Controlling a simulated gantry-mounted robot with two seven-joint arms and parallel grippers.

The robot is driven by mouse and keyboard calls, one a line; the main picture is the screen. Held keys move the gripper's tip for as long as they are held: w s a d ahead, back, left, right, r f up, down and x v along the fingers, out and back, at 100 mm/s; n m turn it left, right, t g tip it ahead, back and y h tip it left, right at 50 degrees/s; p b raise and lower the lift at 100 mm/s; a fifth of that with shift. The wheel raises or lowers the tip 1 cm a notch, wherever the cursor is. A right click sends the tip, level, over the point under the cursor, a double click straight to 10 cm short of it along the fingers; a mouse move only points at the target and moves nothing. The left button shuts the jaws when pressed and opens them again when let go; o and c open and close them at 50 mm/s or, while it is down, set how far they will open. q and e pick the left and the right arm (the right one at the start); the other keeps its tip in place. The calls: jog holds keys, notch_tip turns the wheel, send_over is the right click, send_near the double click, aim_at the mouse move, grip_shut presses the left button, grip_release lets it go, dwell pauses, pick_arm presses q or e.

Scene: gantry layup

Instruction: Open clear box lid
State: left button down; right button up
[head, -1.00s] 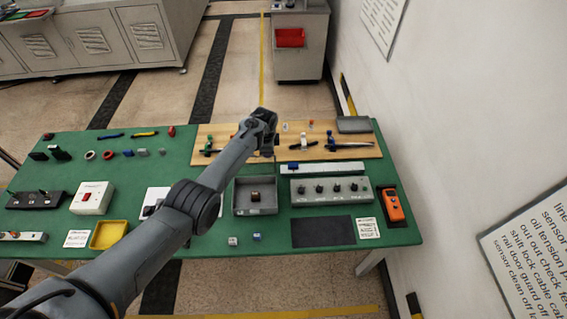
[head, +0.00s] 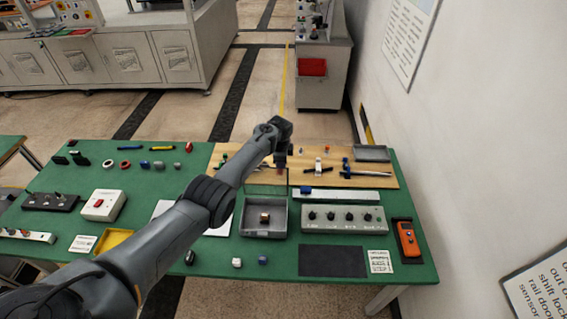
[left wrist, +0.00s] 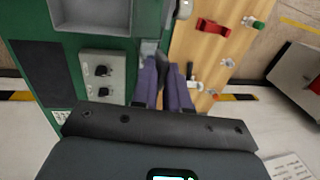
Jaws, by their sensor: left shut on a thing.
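The grey box (head: 248,228) stands open-topped on the green table, with a small brown block (head: 264,217) inside. A faint see-through pane, which looks like the clear lid (head: 264,190), stands up at the box's back edge. My left gripper (head: 280,164) is at the pane's upper right corner, just behind the box, and appears shut on the lid's edge. In the left wrist view the purple fingers (left wrist: 163,70) are close together, with the grey box (left wrist: 95,28) at upper left. What lies between the fingertips is hard to make out. My right gripper is not in view.
A wooden board (head: 345,180) with several small tools lies behind the box. A grey panel with knobs (head: 342,226) is close on the right, an orange device (head: 407,240) beyond it. A white sheet (head: 218,229) and yellow tray (head: 113,240) are at left.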

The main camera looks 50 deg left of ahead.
pick_arm(q)
jog(key=shift+f, duration=0.1)
jog(key=c, duration=1.2)
grip_release()
jog(key=shift+s, duration=0.1)
jog(key=shift+c, duration=0.2)
jog(key=shift+r, duration=0.35)
notch_tip(320, 180, up, 10)
jog(key=s+d+p, duration=0.1)
jog(key=p, duration=0.1)
jog(key=shift+s+d, duration=0.2)
jog(key=shift+c, duration=0.3)
